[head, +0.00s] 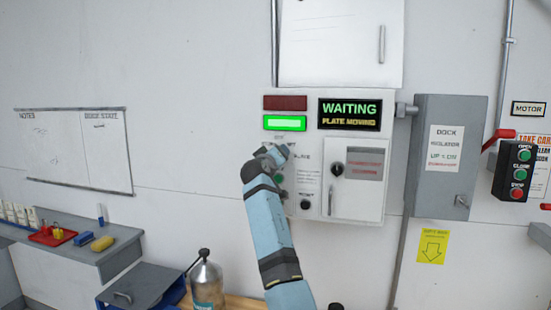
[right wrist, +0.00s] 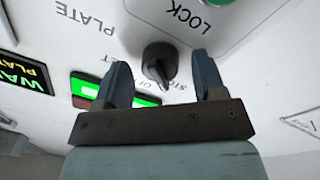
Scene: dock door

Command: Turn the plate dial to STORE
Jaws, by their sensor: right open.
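My right gripper (head: 274,153) is up at the left part of the white control panel (head: 365,207). In the right wrist view its open fingers (right wrist: 160,72) stand either side of a black knob (right wrist: 158,56); I cannot tell whether they touch it. The word PLATE is printed upside down at upper left there, and LOCK at upper right by a green part. Another black knob (head: 337,169) sits on the panel's small door. I cannot tell for certain which knob is the plate dial, and STORE is not readable.
The display (head: 349,114) reads WAITING, PLATE MOVING. The green lamp (head: 285,123) is lit below a dark red one (head: 285,103). A grey box (head: 447,180) and a button station (head: 514,171) are right of the panel. A metal bottle (head: 206,280) stands below, left of my arm.

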